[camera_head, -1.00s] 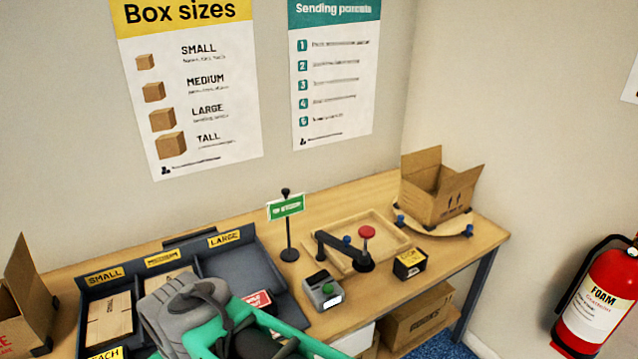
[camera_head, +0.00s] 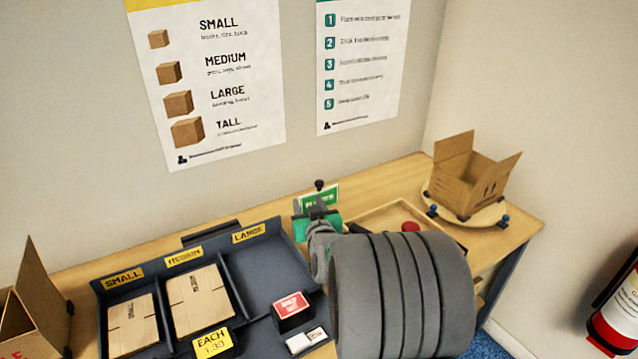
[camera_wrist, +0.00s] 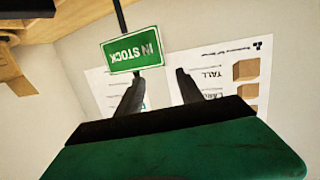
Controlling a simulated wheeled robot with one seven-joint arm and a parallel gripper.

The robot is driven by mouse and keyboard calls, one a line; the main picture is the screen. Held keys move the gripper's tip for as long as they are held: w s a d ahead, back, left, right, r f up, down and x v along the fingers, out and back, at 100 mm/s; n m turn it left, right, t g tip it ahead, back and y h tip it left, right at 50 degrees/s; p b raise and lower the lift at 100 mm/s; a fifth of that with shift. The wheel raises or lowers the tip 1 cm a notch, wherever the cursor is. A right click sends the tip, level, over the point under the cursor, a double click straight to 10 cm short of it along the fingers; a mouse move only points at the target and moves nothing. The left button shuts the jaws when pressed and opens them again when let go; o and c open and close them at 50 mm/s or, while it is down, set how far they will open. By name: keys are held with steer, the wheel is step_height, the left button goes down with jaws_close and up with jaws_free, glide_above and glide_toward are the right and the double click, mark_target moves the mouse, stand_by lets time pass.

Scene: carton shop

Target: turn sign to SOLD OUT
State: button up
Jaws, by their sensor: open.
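The sign is a green plate on a thin dark post. In the wrist view the plate (camera_wrist: 132,50) reads IN STOCK, upside down in that picture. In the head view the sign (camera_head: 322,196) stands at the back of the bench, partly hidden by my arm. My gripper (camera_wrist: 158,82) is open in the wrist view, with its two dark fingers apart. The plate is just beyond the fingertips, closer to the left finger, and nothing is between the fingers. In the head view my gripper (camera_head: 315,212) is right at the sign; contact cannot be told.
A divided tray (camera_head: 262,270) with flat cartons is left of my arm. An open carton (camera_head: 470,180) stands on a round turntable at the right. A wooden tray (camera_head: 375,218) is partly hidden behind my arm. Posters hang on the wall.

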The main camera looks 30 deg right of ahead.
mark_target(320, 185)
steer(key=w+d, duration=0.2)
steer(key=w+d+h+p, duration=0.1)
steer(key=w+d, duration=0.1)
steer(key=d, duration=0.1)
steer(key=w+d+r+m+t+h, duration=0.1)
steer(key=d, duration=0.1)
steer(key=shift+w+d+r, duration=0.1)
steer(key=shift+w+d, duration=0.1)
steer(key=shift+w, duration=0.2)
jaws_close()
